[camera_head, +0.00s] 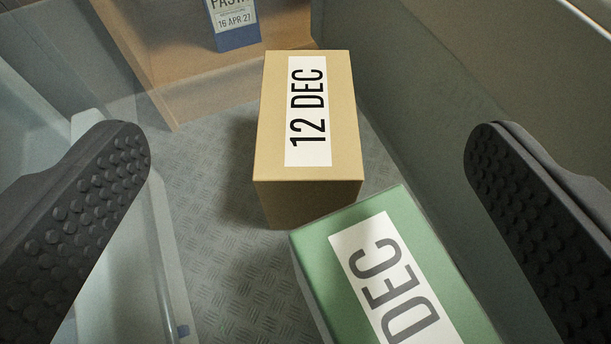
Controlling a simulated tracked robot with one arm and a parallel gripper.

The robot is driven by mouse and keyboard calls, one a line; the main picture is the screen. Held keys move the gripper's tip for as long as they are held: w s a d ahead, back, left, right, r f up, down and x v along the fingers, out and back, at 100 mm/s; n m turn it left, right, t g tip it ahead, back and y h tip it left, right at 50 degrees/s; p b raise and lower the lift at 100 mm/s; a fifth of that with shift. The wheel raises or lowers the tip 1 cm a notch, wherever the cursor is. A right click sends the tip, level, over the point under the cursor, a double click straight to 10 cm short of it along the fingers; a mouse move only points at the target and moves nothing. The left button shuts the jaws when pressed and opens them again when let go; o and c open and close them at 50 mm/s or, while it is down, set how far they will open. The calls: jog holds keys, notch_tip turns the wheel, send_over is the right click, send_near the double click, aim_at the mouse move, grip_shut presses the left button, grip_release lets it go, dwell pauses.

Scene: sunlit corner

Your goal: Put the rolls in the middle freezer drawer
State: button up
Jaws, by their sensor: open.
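My gripper (308,142) is open, with one dark studded finger at the left and one at the right of the view. Nothing is held between the fingers. A tan box (345,125) with a white label reading "12 DEC" stands between and beyond them. A green box (325,250) with a white label ending in "DEC" is nearer, at the lower right, partly cut off by the frame edge. Neither label shows a food name, so I cannot tell which box, if any, holds the rolls. Both are in a container with a grey patterned floor (215,240), perhaps a drawer.
A dark grey wall (430,110) runs along the right, close to the boxes. A pale translucent wall (165,235) is at the left. Beyond the far end, a blue pack (238,40) labelled pasta, "16 APR 27", stands on a brown surface. Bare floor lies left of the boxes.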

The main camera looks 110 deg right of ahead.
jog(key=shift+w+a+r, duration=0.1)
jog(key=shift+a+r, duration=0.05)
jog(key=shift+a, duration=0.2)
jog(key=shift+r, duration=0.1)
